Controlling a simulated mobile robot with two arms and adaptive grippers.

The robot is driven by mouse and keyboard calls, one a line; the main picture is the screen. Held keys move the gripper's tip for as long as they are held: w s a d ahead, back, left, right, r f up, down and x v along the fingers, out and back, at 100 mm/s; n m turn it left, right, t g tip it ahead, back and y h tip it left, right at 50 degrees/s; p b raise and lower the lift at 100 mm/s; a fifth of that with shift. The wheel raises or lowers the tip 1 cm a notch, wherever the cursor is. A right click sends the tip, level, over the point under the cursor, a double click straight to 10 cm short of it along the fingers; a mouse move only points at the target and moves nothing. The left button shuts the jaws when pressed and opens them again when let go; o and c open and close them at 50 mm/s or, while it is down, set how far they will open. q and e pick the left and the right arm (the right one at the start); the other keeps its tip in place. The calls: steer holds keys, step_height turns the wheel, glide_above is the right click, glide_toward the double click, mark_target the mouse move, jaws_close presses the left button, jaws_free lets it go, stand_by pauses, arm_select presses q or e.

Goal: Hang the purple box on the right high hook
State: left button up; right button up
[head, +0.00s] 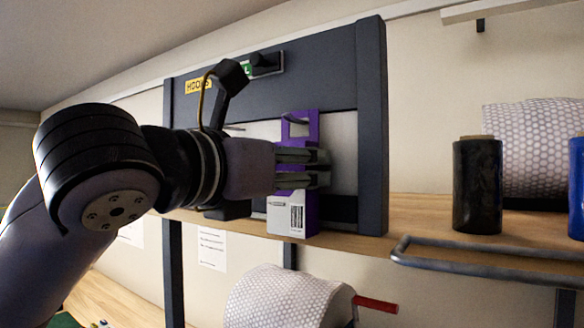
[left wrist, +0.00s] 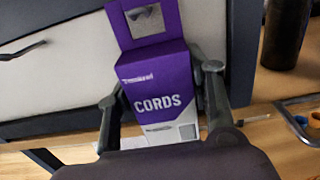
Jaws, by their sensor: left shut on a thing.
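The purple box (head: 306,208) is upright in front of the rack's pale panel, with its hang tab and cut-out window at the top. In the left wrist view the purple box (left wrist: 160,75) shows the word CORDS. My left gripper (head: 325,168) is shut on its sides, one finger on each side in the left wrist view (left wrist: 160,92). The right hook (head: 294,119) shows at the tab's window; I cannot tell whether it passes through. A left hook (head: 235,128) is bare, and also shows in the left wrist view (left wrist: 22,50). My right gripper is out of view.
The dark rack frame (head: 372,120) stands on a wooden shelf (head: 420,208), its right post close beside the box. A black roll (head: 477,185), a blue roll (head: 577,188) and a patterned roll (head: 535,148) are to the right. A grey rail (head: 480,266) runs along the shelf front.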

arm_select(q)
steer(key=o, duration=1.3)
steer(key=shift+c, duration=0.2)
steer(key=shift+o, duration=0.2)
steer(key=v, duration=1.2)
